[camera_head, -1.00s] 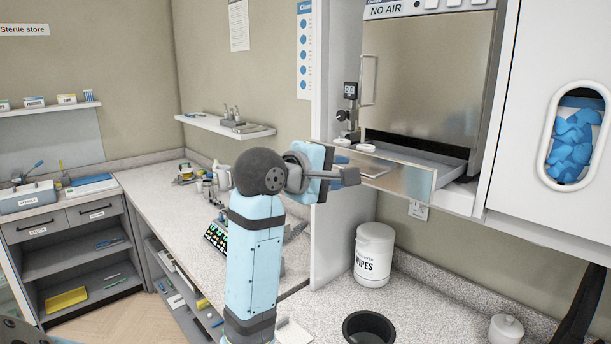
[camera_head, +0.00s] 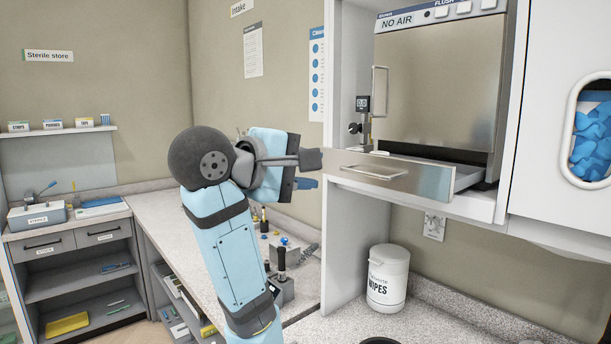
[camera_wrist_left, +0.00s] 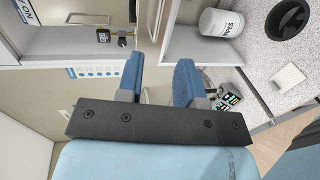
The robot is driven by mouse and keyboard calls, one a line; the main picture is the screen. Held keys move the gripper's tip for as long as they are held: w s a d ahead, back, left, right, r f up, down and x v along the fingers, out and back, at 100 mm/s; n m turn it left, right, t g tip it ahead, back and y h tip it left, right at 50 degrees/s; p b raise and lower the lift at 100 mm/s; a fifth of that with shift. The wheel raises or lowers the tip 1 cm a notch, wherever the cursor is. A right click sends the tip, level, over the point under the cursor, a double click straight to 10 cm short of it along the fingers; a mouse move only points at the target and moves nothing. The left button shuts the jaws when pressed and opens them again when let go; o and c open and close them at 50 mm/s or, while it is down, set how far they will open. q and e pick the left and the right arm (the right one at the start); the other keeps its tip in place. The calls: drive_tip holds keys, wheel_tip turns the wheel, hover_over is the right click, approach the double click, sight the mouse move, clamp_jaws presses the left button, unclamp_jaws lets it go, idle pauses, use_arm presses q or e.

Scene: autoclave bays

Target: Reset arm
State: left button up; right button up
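My left arm rises from the bottom centre of the head view. Its gripper (camera_head: 312,170) points right, in front of the tall white panel and just left of the pulled-out steel drawer (camera_head: 415,180). In the left wrist view the two blue-padded fingers of the gripper (camera_wrist_left: 160,70) stand apart with nothing between them. I cannot tell from the head view how far the fingers are from the drawer front. My right gripper is in neither view.
A steel autoclave door (camera_head: 440,85) is above the drawer. A wipes tub (camera_head: 387,280) stands on the speckled counter below. A glove dispenser (camera_head: 592,135) hangs at right. Behind my arm, a counter holds bottles and a joystick device (camera_head: 281,275). Shelves stand at left.

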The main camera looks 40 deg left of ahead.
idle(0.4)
use_arm(q)
drive_tip(key=w+d+f+m+g, duration=0.1)
drive_tip(key=w+d+f+m, duration=0.15)
drive_tip(key=w+f, duration=0.4)
drive_tip(key=w+d+f+m+g, duration=0.1)
drive_tip(key=w+f+m, duration=0.25)
drive_tip(key=f, duration=0.55)
drive_tip(key=w+d+f+m+p, duration=0.1)
drive_tip(key=d+f+m, duration=0.25)
drive_tip(key=f, duration=1.35)
drive_tip(key=s+d+f+m+g+h, duration=0.1)
drive_tip(key=s+d+f+m, duration=0.15)
drive_tip(key=f, duration=0.55)
drive_tip(key=s+d+f+m+g, duration=0.15)
drive_tip(key=s+f, duration=0.25)
drive_tip(key=f, duration=0.4)
drive_tip(key=s+d+f+m, duration=0.3)
drive_tip(key=s+f, duration=0.4)
drive_tip(key=s, duration=0.1)
drive_tip(key=s+d+f+m+h+p, duration=0.1)
drive_tip(key=s+d+f+m, duration=0.2)
drive_tip(key=s+f, duration=0.4)
drive_tip(key=shift+s+d+f+m, duration=0.35)
drive_tip(key=shift+s+d+f, duration=0.05)
drive_tip(key=shift+s+d, duration=0.4)
drive_tip(key=shift+o, duration=0.4)
